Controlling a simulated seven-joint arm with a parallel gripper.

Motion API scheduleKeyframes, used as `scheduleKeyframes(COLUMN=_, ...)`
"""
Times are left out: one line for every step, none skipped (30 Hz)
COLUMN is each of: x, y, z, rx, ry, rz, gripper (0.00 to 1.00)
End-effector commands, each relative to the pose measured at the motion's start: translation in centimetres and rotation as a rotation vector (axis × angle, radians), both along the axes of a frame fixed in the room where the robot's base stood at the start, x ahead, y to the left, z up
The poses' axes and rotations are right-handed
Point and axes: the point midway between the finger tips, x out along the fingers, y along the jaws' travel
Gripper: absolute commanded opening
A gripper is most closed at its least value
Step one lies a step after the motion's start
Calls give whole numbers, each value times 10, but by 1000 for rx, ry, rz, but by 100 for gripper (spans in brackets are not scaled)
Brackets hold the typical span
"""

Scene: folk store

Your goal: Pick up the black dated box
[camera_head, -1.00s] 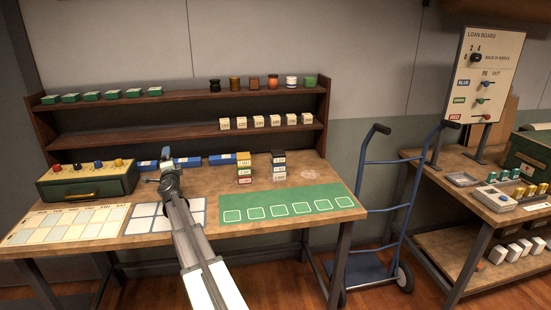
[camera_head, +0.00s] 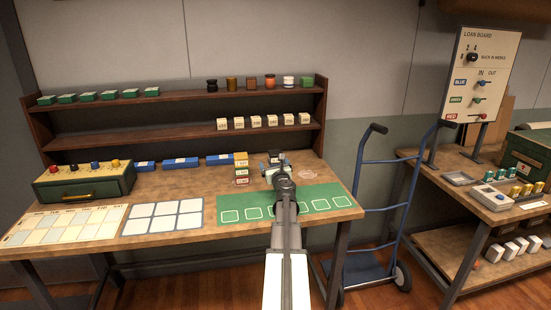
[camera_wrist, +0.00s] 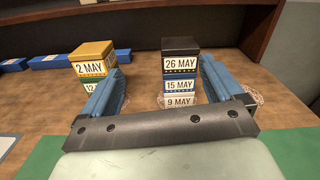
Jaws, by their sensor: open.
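The black dated box (camera_wrist: 181,62), labelled 26 MAY, is on top of a stack in the wrist view. Below it are a blue box (camera_wrist: 178,85) labelled 15 MAY and a white box (camera_wrist: 179,100) labelled 9 MAY. My gripper (camera_wrist: 163,68) is open and empty; its blue fingers frame the black box's stack, which appears nearer the right finger. In the head view my gripper (camera_head: 276,169) is in front of this stack and hides most of it. Whether the fingers reach the boxes is unclear.
A second stack with a yellow box (camera_wrist: 92,53) labelled 2 MAY on top stands close to the left. A green mat (camera_head: 330,197) lies in front on the bench. A shelf (camera_head: 110,137) stands behind, and a blue hand truck (camera_head: 362,200) stands to the right.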

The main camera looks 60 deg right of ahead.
Motion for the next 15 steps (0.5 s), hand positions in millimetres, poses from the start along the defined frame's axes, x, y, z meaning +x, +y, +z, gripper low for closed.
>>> scheduleKeyframes(x=-12, y=-4, z=0, rx=27, ry=-31, rz=-4, gripper=94)
scheduleKeyframes(x=-17, y=-6, z=0, rx=42, ry=-47, rz=-6, gripper=94)
scheduleKeyframes(x=-22, y=-7, z=1, rx=57, ry=-65, rz=-7, gripper=94)
scheduleKeyframes(x=-25, y=-9, z=1, rx=67, ry=-74, rz=-7, gripper=94)
scheduleKeyframes(x=-27, y=-9, z=1, rx=74, ry=-83, rz=-8, gripper=94)
scheduleKeyframes(x=-28, y=-11, z=1, rx=80, ry=-90, rz=-8, gripper=94)
scheduleKeyframes(x=-29, y=-12, z=1, rx=84, ry=-94, rz=-8, gripper=94)
scheduleKeyframes(x=-29, y=-13, z=1, rx=86, ry=-96, rz=-8, gripper=94)
scheduleKeyframes(x=-27, y=-15, z=1, rx=88, ry=-99, rz=-8, gripper=94)
scheduleKeyframes(x=-25, y=-17, z=1, rx=88, ry=-99, rz=-8, gripper=94)
scheduleKeyframes(x=-23, y=-19, z=1, rx=88, ry=-99, rz=-7, gripper=94)
scheduleKeyframes(x=-20, y=-22, z=1, rx=87, ry=-98, rz=-7, gripper=94)
scheduleKeyframes(x=-17, y=-25, z=1, rx=87, ry=-98, rz=-7, gripper=94)
scheduleKeyframes(x=-14, y=-28, z=1, rx=86, ry=-98, rz=-7, gripper=94)
scheduleKeyframes(x=-10, y=-32, z=1, rx=86, ry=-98, rz=-7, gripper=94)
